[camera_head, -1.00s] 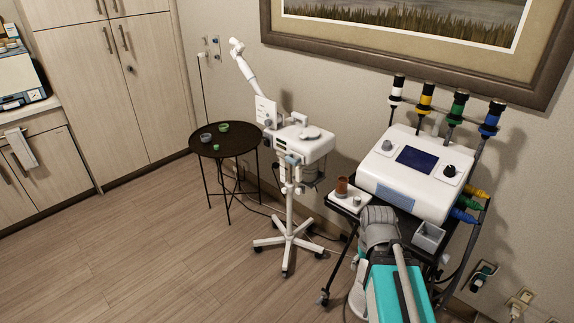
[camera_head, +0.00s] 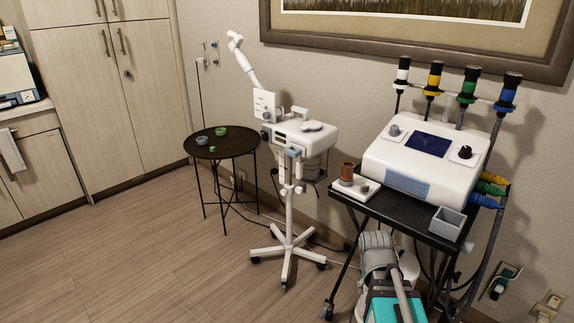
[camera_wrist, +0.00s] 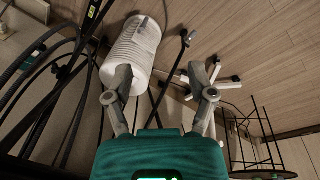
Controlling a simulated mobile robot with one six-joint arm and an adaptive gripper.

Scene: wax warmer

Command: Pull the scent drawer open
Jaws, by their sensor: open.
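I cannot pick out the scent drawer with certainty. A white unit (camera_head: 308,140) stands on a wheeled post in the middle of the head view, with dark slots on its front and a small grey-blue part (camera_head: 293,151) at its near edge. In the wrist view, my gripper (camera_wrist: 161,76) is open, its two grey fingers spread wide with nothing between them.
A black cart (camera_head: 398,214) on the right carries a white console (camera_head: 420,165), a brown cup (camera_head: 348,171) and a grey box (camera_head: 447,223). A ribbed white canister (camera_wrist: 130,53) and dark hoses are close by in the wrist view. A round dark table (camera_head: 222,146) stands left. Floor is free at front left.

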